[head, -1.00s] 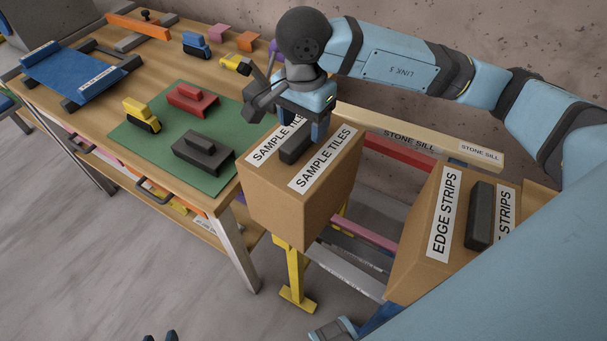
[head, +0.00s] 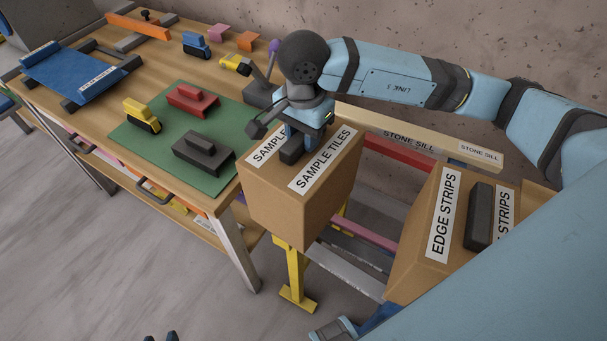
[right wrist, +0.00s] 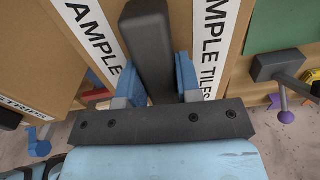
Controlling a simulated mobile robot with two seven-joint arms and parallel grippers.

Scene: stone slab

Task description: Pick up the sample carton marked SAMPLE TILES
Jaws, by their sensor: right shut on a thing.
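The sample carton (head: 290,210) is a brown box with two white SAMPLE TILES labels and a dark grip bar (head: 290,155) on top. It stands beside the right end of the workbench. My right gripper (head: 303,138) is over its top, shut on the grip bar. In the right wrist view, the blue fingers (right wrist: 158,82) are on both sides of the bar (right wrist: 150,45), between the labels of the carton (right wrist: 181,20). Two small dark tips at the bottom edge of the head view may be my left gripper; too little shows to tell.
The EDGE STRIPS carton (head: 420,250) stands to the right. A STONE SILL beam (head: 370,124) lies behind. The workbench (head: 80,125) holds a green mat (head: 135,145) with yellow, red and black tools. A purple-knobbed dark object (head: 262,92) is close to my right gripper.

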